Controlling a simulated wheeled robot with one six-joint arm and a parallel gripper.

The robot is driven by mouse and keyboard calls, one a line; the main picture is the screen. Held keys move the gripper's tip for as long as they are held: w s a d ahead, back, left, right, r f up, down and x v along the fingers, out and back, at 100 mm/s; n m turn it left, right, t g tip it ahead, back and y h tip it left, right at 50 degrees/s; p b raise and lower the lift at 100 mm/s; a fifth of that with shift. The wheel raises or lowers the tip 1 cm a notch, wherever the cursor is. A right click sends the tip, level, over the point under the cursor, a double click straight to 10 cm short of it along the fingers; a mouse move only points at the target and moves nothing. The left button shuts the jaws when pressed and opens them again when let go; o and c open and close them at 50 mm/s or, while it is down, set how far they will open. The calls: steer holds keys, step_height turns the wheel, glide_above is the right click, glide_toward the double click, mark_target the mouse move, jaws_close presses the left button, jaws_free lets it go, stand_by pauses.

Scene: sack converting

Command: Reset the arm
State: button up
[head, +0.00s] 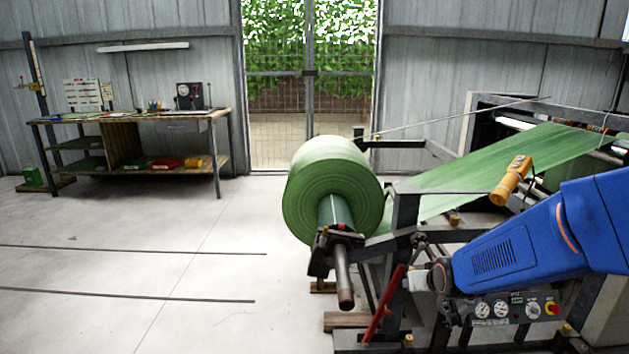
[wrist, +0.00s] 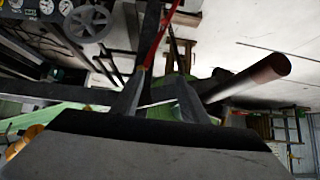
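My blue arm reaches in from the right in the head view. My gripper (head: 424,279) is at its end, low in front of the roll stand, close to a red lever (head: 386,303). In the wrist view my gripper (wrist: 160,75) shows two grey fingers standing apart, with nothing seen held between them. The red lever (wrist: 157,36) rises beyond the fingertips there; whether it touches one cannot be told. A large roll of green woven sheet (head: 327,185) hangs on a shaft (head: 343,275) just left of my gripper.
The green web (head: 480,175) runs from the roll into the machine at right. A control panel (head: 515,308) with dials sits below my arm. An orange pendant (head: 511,180) hangs above it. A workbench (head: 135,118) stands at the back left.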

steer(key=s+r+g, duration=0.1)
steer(key=s+r, duration=0.2)
steer(key=s, duration=0.7)
steer(key=s+r+g, duration=0.2)
steer(key=s+r, duration=0.1)
steer(key=s, duration=0.8)
steer(key=s+r+g, duration=0.1)
steer(key=s+r, duration=0.1)
steer(key=s, duration=0.9)
steer(key=shift+r+g, duration=0.3)
steer(key=shift+r, duration=0.1)
